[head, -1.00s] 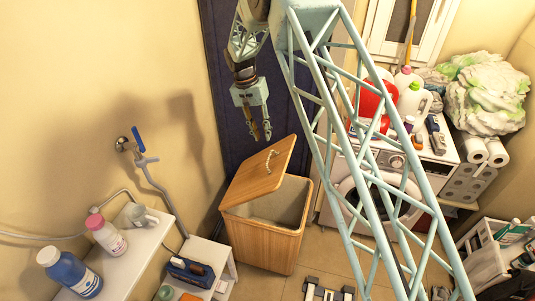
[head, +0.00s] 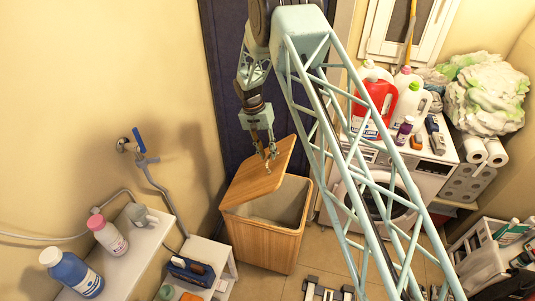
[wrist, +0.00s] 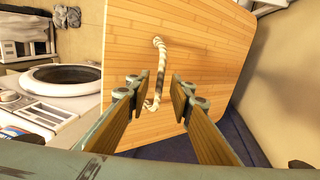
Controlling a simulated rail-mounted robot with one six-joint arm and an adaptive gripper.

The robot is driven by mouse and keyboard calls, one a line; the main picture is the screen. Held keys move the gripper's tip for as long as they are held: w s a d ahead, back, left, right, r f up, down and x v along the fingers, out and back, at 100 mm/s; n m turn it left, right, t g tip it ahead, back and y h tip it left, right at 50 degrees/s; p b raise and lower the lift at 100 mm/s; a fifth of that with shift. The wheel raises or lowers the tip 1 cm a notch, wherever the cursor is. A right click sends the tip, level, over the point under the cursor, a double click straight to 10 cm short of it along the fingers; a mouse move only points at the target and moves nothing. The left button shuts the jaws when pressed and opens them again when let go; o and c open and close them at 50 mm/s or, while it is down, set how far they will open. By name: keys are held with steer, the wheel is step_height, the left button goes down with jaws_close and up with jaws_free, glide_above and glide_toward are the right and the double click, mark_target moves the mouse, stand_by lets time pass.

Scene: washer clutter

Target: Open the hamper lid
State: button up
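The wooden hamper (head: 262,243) stands on the floor near the dark blue panel. Its lid (head: 245,185) is tilted up, leaving the opening partly uncovered. A rope handle (wrist: 160,72) is fixed to the lid's outer face. In the wrist view the lid (wrist: 215,60) fills the middle. My gripper (head: 269,155) is at the lid's upper part, beside the handle. In the wrist view my gripper (wrist: 154,82) has its two fingers apart, with the rope between or just beyond their tips. I cannot tell whether they touch it.
A washing machine (head: 372,200) with bottles on top stands to the right. A white shelf (head: 125,255) with bottles and a low stool (head: 215,255) stand at the left. A tap with a hose (head: 140,145) is on the left wall. Some floor in front of the hamper is clear.

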stand_by(0.3)
jaws_close()
